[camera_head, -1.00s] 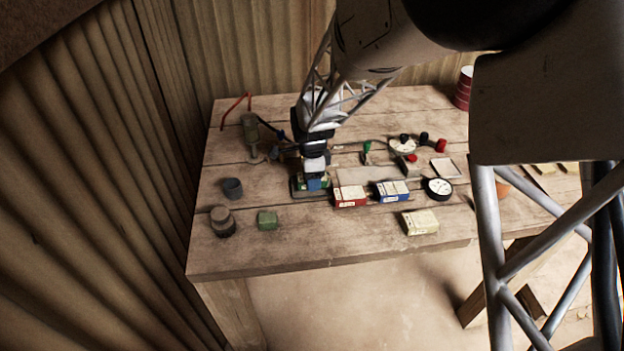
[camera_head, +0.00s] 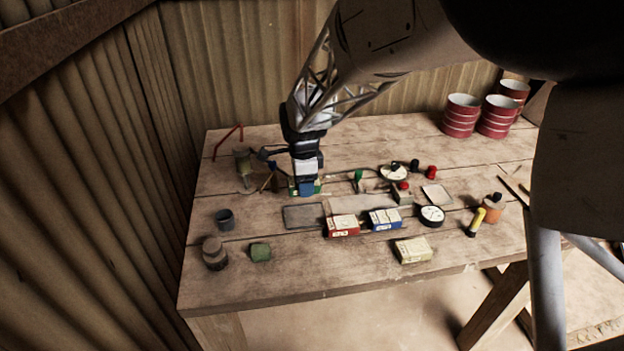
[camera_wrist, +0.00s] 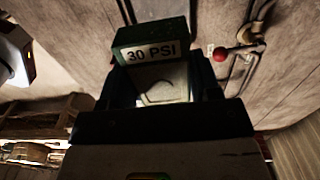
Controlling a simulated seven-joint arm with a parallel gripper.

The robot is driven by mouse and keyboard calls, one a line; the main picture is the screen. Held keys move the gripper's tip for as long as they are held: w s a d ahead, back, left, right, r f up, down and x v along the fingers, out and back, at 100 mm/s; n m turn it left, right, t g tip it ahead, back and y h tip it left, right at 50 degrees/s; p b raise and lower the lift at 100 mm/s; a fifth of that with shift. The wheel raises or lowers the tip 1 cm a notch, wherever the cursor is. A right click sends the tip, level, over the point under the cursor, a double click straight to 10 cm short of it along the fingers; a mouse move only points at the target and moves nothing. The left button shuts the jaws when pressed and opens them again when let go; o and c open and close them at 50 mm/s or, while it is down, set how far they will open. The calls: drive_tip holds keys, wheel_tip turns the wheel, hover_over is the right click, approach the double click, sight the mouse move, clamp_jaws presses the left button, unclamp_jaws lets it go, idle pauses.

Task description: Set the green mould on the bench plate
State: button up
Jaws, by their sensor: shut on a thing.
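My gripper (camera_head: 306,190) is shut on the green mould (camera_head: 319,187), which shows mostly hidden behind the jaws in the head view. The wrist view shows the green mould (camera_wrist: 150,38) between the fingers, with a "30 PSI" label facing the camera. The mould appears held above the bench, behind a flat dark grey plate (camera_head: 303,216), which lies bare. I cannot tell for sure whether this is the bench plate. Its height above the bench is hard to judge.
A red-labelled box (camera_head: 343,227) and a blue-labelled box (camera_head: 384,220) stand right of the dark plate. A cream box (camera_head: 413,250), a small green block (camera_head: 260,252) and a dial (camera_head: 432,215) lie nearer the front. A green-knobbed valve (camera_head: 358,179) stands right of my gripper.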

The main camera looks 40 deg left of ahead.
idle(0.4)
hover_over(349, 205)
wheel_tip(349, 205, down, 3)
drive_tip(key=shift+r, duration=0.1)
idle(0.3)
idle(0.4)
drive_tip(key=shift+f, duration=3.15)
drive_tip(key=shift+f, duration=0.4)
drive_tip(key=o, duration=1.2)
